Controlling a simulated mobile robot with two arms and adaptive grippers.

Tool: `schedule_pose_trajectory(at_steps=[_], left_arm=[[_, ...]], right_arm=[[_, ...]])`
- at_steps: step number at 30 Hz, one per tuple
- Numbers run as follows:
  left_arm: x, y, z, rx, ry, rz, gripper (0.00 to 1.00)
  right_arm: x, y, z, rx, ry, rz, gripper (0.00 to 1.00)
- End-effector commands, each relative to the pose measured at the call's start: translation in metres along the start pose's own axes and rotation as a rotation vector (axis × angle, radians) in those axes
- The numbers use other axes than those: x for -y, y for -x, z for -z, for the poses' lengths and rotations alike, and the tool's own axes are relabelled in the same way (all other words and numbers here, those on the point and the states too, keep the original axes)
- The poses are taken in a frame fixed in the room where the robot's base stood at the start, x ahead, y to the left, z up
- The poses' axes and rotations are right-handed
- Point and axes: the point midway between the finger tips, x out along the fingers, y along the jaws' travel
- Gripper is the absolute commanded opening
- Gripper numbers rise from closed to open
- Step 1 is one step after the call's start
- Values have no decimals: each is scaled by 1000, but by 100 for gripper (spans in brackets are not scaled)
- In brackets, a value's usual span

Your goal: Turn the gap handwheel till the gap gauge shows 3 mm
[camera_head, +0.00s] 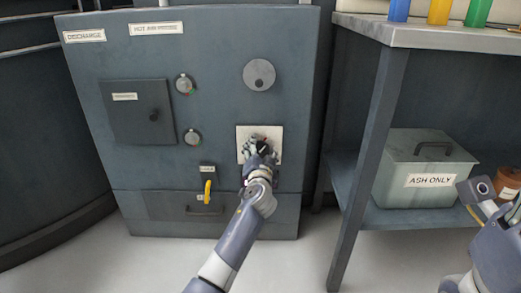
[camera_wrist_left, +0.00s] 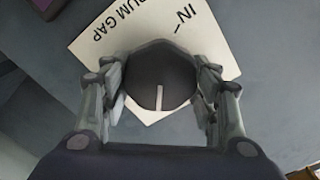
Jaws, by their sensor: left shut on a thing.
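The gap handwheel, a dark round knob with a white pointer line (camera_wrist_left: 159,97), sits on a white plate (camera_head: 242,132) low on the right of the grey machine front. In the left wrist view the plate (camera_wrist_left: 100,38) carries partly covered lettering ending in "UM GAP", and "IN-". My left gripper (camera_head: 262,146) is shut on the knob, with a finger on each side; it also shows in the left wrist view (camera_wrist_left: 161,100).
A grey disc (camera_head: 259,75) is above the plate. A yellow handle (camera_head: 207,192) is left of my gripper, above a low drawer (camera_head: 165,206). A hatch (camera_head: 128,118) is at left. A shelf unit (camera_head: 430,38) with an "ASH ONLY" bin (camera_head: 405,160) stands right.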

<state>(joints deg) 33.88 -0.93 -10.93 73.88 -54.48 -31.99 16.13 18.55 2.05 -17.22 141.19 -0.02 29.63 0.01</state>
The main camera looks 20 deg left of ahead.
Motion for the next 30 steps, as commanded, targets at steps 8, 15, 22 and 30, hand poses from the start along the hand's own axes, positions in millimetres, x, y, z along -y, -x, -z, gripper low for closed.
schedule_pose_trajectory(at_steps=[8,15,22,30], left_arm=[[0,0,0,0,1,0,74],[0,0,0,0,2,0,74],[0,9,0,-1,2,0,74],[-1,53,0,-1,3,-2,74]], right_arm=[[0,0,0,1,0,0,40],[0,0,-1,2,0,0,40],[0,1,-1,6,1,-1,40],[0,0,-1,3,0,0,40]])
